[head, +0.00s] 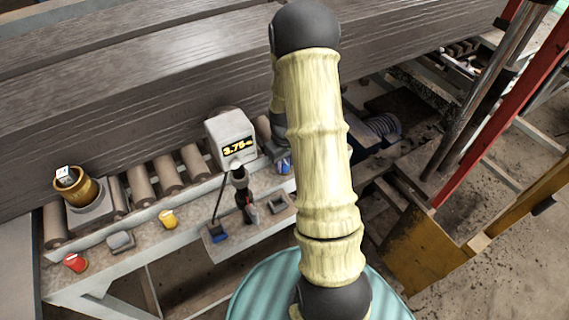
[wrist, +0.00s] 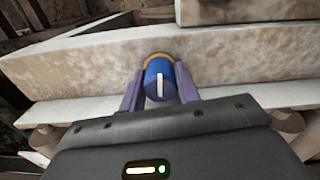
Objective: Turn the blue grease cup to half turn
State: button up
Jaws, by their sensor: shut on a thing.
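The blue grease cup (wrist: 159,88) is in the middle of the wrist view, a round blue knob with a white line on its face, set on a brass-coloured ring (wrist: 158,57). The white line stands about upright in that view. My gripper (wrist: 159,72) is shut on the cup, one purple finger on each side. In the head view a bit of blue (head: 284,166) shows just left of my arm, seemingly the same cup. My arm hides my gripper's fingers there.
A yellow cap (head: 168,219) and a red cap (head: 75,262) sit along the rail to the left. A grey box with a lit display (head: 230,138) stands beside the cup. A brass pot (head: 76,187) is at far left. Rollers and a long grey beam lie behind.

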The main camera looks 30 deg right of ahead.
jog(key=m, duration=0.4)
jog(key=shift+w+m+b, duration=0.1)
jog(key=shift+m+b, duration=0.2)
jog(key=shift+b, duration=0.05)
jog(key=m, duration=0.3)
jog(key=shift+r+m, duration=0.1)
jog(key=shift+m, duration=0.3)
jog(key=m, duration=0.5)
jog(key=shift+w+a, duration=0.1)
jog(key=shift+m+p, duration=0.55)
jog(key=shift+m, duration=1.25)
jog(key=o, duration=0.7)
jog(key=shift+r, duration=0.1)
